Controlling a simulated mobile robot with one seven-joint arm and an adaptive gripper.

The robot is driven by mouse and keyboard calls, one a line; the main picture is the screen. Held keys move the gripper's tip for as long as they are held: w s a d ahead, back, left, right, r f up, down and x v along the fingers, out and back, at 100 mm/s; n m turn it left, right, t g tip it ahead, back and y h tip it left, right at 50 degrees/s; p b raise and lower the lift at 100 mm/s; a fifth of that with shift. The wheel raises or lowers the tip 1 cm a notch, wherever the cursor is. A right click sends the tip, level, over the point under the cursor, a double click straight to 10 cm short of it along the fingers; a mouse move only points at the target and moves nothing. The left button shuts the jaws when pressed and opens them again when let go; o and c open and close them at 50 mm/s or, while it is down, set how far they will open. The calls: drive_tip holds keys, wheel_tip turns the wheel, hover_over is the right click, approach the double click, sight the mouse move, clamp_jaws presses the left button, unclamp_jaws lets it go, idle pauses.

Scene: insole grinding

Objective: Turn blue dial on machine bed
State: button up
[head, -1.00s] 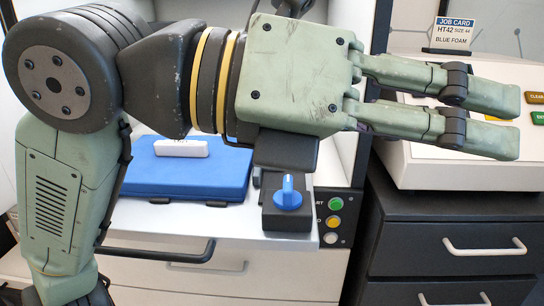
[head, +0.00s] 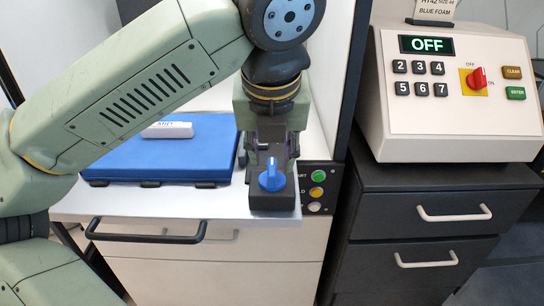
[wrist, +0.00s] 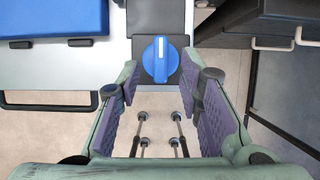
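The blue dial (head: 272,176) sits on a dark block (head: 272,202) at the front right of the grey machine bed (head: 180,208). In the wrist view the dial (wrist: 160,60) is round, with a raised grip bar and a white mark pointing straight up the picture. My gripper (head: 273,148) points down, close by the dial in the head view. In the wrist view my gripper (wrist: 160,75) is open and empty, with one purple-padded finger on each side of the dial's line. The dial shows just beyond the fingertips; I see no contact.
A blue pad (head: 170,150) with a white labelled block (head: 168,130) lies left of the dial. Green, yellow and white buttons (head: 316,191) sit just right of it. A control box (head: 455,110) reading OFF stands on dark drawers at right. A black handle (head: 145,238) runs along the bed's front.

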sight(272, 166)
drive_tip(key=shift+p+x, duration=0.3)
drive_tip(key=shift+x, duration=1.55)
drive_tip(key=shift+c, duration=0.5)
clamp_jaws()
